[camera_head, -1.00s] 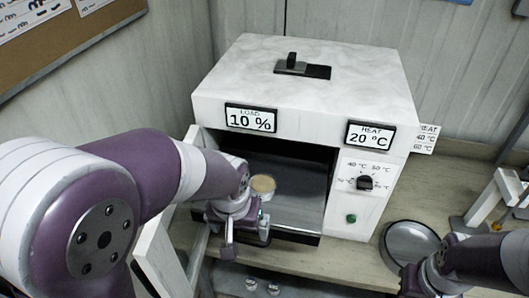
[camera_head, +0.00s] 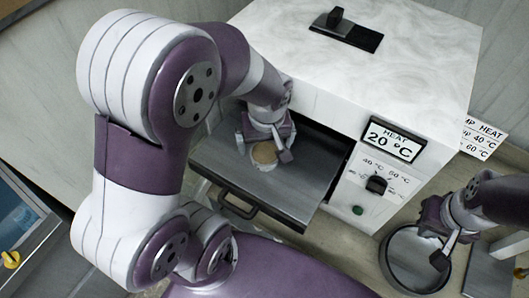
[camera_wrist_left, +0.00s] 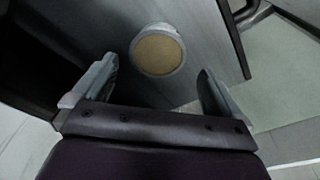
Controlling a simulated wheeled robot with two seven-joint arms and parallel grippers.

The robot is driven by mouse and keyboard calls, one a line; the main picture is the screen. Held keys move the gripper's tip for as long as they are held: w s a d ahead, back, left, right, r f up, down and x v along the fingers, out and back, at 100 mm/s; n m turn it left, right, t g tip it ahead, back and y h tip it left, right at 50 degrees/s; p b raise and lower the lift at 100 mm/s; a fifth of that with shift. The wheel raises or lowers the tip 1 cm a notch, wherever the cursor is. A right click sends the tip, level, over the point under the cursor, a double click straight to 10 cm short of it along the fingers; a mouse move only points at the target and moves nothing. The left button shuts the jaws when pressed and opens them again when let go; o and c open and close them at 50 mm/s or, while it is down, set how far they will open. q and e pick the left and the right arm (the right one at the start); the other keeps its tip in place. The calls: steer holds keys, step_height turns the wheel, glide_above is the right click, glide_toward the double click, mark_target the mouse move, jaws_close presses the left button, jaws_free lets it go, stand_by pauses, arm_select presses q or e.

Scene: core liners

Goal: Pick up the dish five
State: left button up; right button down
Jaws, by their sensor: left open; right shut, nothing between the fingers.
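A small round dish (camera_head: 264,154) with a pale rim and tan contents sits on the dark pulled-out tray (camera_head: 290,200) of the white oven. No number is legible on it. My left gripper (camera_head: 265,148) is open and empty, right at the dish from the oven side. In the left wrist view the dish (camera_wrist_left: 158,52) lies ahead, centred between the lines of the two spread fingers (camera_wrist_left: 158,80); whether they reach beside it I cannot tell. My right gripper (camera_head: 438,243) is shut and empty, over the round metal pan (camera_head: 398,275) at the right.
The white oven (camera_head: 350,75) stands behind the tray, with a HEAT display reading 20 °C, a dial and a green button. A dark handle (camera_head: 238,208) runs along the tray's front. A sign (camera_head: 482,137) sits at the oven's right. Bare tray surrounds the dish.

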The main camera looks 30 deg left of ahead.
mark_target(265, 152)
arm_select(q)
steer(key=shift+w+d+f+p, duration=0.1)
steer(key=shift+w+f+p, duration=0.2)
steer(key=shift+f, duration=0.25)
steer(key=shift+w+f+p, duration=0.15)
steer(key=shift+w+f, duration=0.1)
steer(key=shift+f, duration=0.25)
steer(key=f, duration=0.3)
steer(key=f+p, duration=0.1)
steer(key=shift+s+a+f, duration=0.15)
steer(key=shift+s+a, duration=0.05)
steer(key=shift+a, duration=0.2)
steer(key=shift+w+d, duration=0.1)
steer(key=shift+w, duration=0.1)
steer(key=shift+c, duration=0.7)
steer(key=c, duration=0.9)
steer(key=shift+o, duration=0.2)
arm_select(e)
steer(key=shift+w+d+r, duration=0.1)
steer(key=shift+w+r, duration=0.1)
steer(key=shift+r, duration=0.7)
